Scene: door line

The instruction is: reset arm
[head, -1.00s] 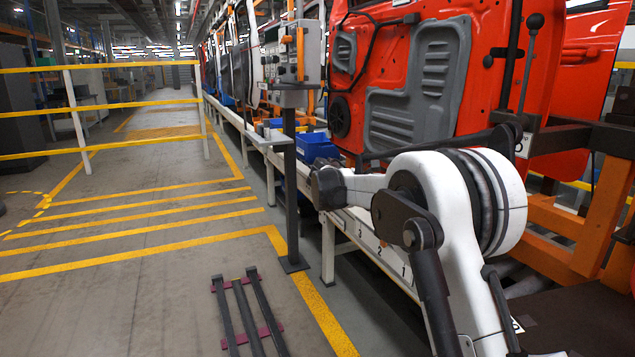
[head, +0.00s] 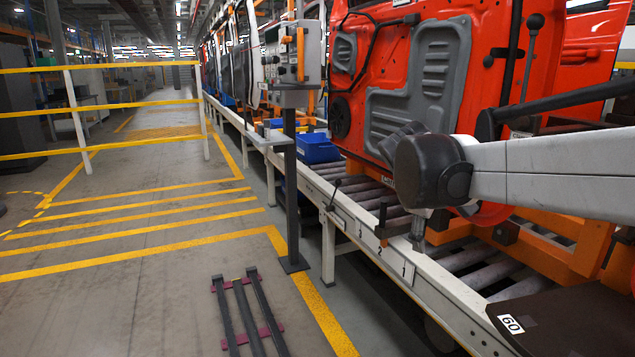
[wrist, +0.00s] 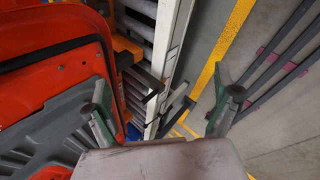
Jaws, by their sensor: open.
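My gripper (wrist: 160,95) is open in the wrist view, with its two greenish-grey fingers wide apart and nothing between them. Below it in that view are the conveyor's pale rail and dark brackets. In the head view my arm reaches in from the right edge to a dark rounded joint in front of the red door (head: 385,55); the fingers cannot be made out clearly there. The door, with its grey inner panels, stands on the conveyor (head: 345,205). It also fills the left of the wrist view (wrist: 45,65), close to the left finger.
A control box (head: 298,52) on a dark post (head: 291,180) stands left of the door. Blue bins (head: 318,148) sit behind it. Dark rails (head: 243,310) lie on the floor at front. A yellow railing (head: 110,105) stands far left. The striped floor between is mostly clear.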

